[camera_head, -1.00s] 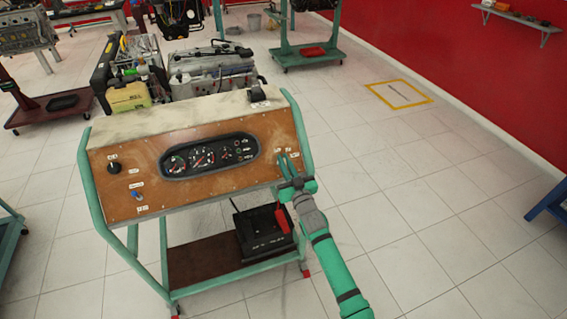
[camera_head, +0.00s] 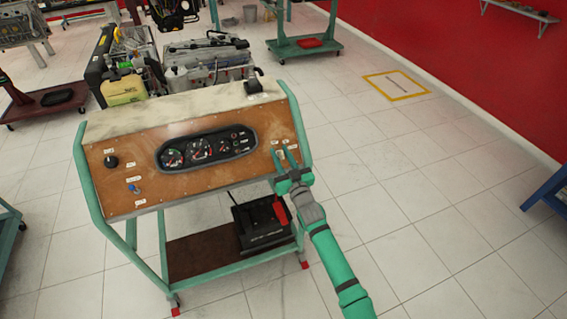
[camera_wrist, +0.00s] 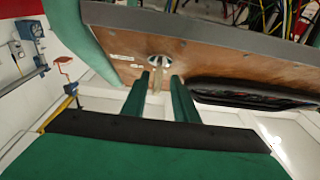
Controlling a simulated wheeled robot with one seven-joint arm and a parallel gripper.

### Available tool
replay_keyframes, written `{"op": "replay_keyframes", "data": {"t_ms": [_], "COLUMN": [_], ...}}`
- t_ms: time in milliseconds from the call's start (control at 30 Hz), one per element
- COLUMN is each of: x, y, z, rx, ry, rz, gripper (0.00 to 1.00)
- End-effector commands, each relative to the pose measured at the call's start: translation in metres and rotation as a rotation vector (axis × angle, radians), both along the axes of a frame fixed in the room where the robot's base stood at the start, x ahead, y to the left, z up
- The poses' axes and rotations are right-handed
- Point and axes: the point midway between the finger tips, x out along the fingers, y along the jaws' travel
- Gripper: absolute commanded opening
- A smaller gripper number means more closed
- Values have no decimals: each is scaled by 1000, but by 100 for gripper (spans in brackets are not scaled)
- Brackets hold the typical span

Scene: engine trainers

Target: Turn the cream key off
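The cream key (camera_wrist: 157,82) sticks out of a round metal switch (camera_wrist: 166,57) on the brown panel, in the wrist view. In the head view it is too small to make out between my fingers. My gripper (camera_head: 284,150) is at the right end of the instrument panel (camera_head: 120,190). In the wrist view my gripper (camera_wrist: 159,88) is open, one green finger on each side of the key. A narrow gap shows between the key and each finger. The exact angle of the key is hard to tell.
The gauge cluster (camera_head: 208,149) is left of my gripper; its dark edge also shows in the wrist view (camera_wrist: 250,92). A black knob (camera_head: 111,161) and blue switch (camera_head: 135,189) are at the far left. A black battery (camera_head: 262,228) stands below.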

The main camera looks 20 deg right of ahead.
Motion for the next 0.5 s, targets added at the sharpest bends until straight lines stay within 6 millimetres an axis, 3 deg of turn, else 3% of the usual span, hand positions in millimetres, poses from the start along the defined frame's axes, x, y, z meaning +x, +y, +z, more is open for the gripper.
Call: {"op": "replay_keyframes", "data": {"t_ms": [500], "x": [-53], "y": [-2], "z": [-7], "rx": [0], "ry": [-1], "rz": [-1], "gripper": [27]}}
